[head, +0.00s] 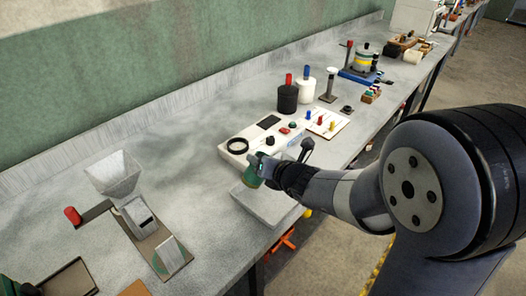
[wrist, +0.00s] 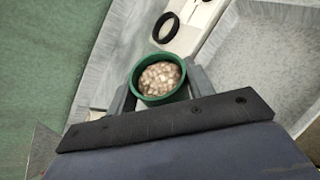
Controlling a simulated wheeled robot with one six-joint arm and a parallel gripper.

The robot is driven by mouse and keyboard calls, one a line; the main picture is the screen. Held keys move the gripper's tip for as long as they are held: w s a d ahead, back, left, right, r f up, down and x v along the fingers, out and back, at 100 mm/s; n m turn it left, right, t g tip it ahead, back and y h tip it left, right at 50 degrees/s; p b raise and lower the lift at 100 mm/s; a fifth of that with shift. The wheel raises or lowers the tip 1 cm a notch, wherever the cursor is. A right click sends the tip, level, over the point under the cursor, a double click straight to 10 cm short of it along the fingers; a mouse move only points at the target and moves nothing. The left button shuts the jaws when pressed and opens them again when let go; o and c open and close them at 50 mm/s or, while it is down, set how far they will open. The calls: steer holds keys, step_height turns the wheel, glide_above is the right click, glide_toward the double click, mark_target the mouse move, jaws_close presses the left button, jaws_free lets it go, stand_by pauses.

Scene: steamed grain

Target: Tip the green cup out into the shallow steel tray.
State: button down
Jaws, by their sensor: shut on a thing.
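The green cup (head: 252,172) is held in my gripper (head: 262,169), above the far left part of the steel tray in the head view. In the wrist view the green cup (wrist: 138,82) sits between the two fingers of my gripper (wrist: 158,92), and pale grain fills much of it. The cup looks roughly upright or only slightly tilted. The shallow steel tray (head: 268,207) lies on the bench below, near the front edge. Its grey floor (wrist: 272,50) shows at the right of the wrist view and looks empty where visible.
A white panel unit (head: 240,158) with a black ring (head: 237,145) stands just behind the tray. Black (head: 287,98) and white (head: 306,91) canisters stand farther back. A hopper device (head: 115,175) stands at left. The bench between it and the tray is clear.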

steer(key=m+p, duration=0.1)
steer(key=p, duration=0.1)
steer(key=d+f+m+y+p, duration=0.1)
steer(key=p, duration=0.1)
steer(key=shift+w+d+f+g+y, duration=0.1)
steer(key=shift+w+g+y, duration=0.2)
steer(key=shift+w, duration=0.05)
steer(key=d+m+y+p, duration=0.1)
steer(key=m+y+p, duration=0.1)
steer(key=m, duration=0.1)
steer(key=w+d+m+y+p, duration=0.1)
steer(key=m+y, duration=0.1)
steer(key=m, duration=0.1)
steer(key=d+m+y+p, duration=0.1)
steer(key=m+p, duration=0.1)
steer(key=m, duration=0.2)
steer(key=shift+w+f+y+p, duration=0.1)
steer(key=shift+w+y+p, duration=0.25)
steer(key=shift+y, duration=0.05)
